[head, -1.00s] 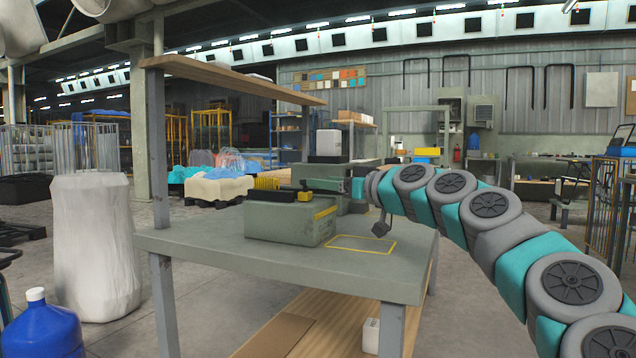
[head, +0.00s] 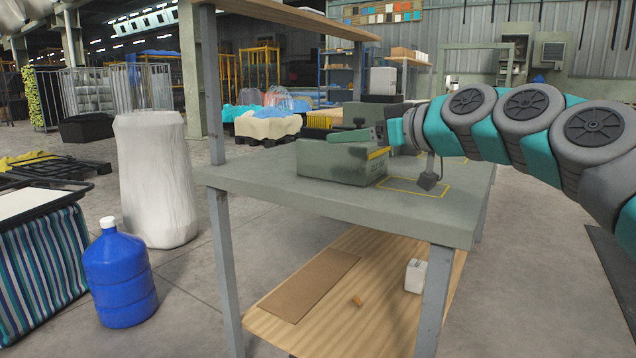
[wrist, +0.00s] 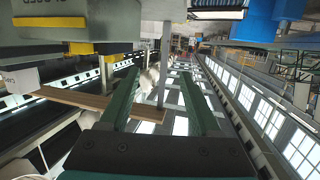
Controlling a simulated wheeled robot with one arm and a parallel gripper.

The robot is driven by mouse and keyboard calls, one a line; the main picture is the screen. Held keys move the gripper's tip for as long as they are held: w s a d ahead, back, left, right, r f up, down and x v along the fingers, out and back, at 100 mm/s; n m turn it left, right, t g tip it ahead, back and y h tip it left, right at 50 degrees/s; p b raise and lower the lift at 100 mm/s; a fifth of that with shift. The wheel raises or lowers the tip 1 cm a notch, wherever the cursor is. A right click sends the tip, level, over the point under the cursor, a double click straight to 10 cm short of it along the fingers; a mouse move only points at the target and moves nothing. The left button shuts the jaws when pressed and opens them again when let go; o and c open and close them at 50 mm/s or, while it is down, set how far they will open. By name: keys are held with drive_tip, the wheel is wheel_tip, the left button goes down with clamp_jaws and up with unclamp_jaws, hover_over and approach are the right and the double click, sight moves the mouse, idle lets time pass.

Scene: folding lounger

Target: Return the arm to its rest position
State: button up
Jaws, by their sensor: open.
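My arm (head: 530,112) reaches in from the right side of the head view, above the workbench (head: 250,185). My gripper (head: 322,134) points left, in front of or over the grey-green box (head: 345,165) on the bench; I cannot tell the gap between them. In the wrist view the two green fingers of my gripper (wrist: 157,85) are spread apart with nothing between them. The box's yellow and black top item (head: 318,121) is partly hidden behind my gripper.
A yellow outlined square (head: 440,191) marks the bench top. A bench post (head: 219,260) and upper shelf (head: 290,18) stand near the arm. A blue bottle (head: 120,280), striped lounger (head: 40,265) and white sack (head: 155,185) are on the left. Floor between bottle and bench is clear.

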drive_tip(key=s+a+f+g+h+p, duration=0.2)
drive_tip(key=s+a+f+g, duration=0.15)
drive_tip(key=s+f, duration=0.45)
drive_tip(key=s+a+f+g+h+p, duration=0.1)
drive_tip(key=s+a+f+g+h, duration=0.2)
drive_tip(key=s+f, duration=0.4)
drive_tip(key=s+d+f+m+g+h+p, duration=0.1)
drive_tip(key=s+d+f+m+g+h, duration=0.1)
drive_tip(key=s+f, duration=0.7)
drive_tip(key=s+d+f+m+g+h+p, duration=0.2)
drive_tip(key=s+d+f+m+g, duration=0.3)
drive_tip(key=s+d+f, duration=0.4)
drive_tip(key=s+f+m+h, duration=0.1)
drive_tip(key=s, duration=0.5)
drive_tip(key=shift+s+d+p, duration=0.2)
drive_tip(key=shift+s+p, duration=0.1)
drive_tip(key=shift+s, duration=0.05)
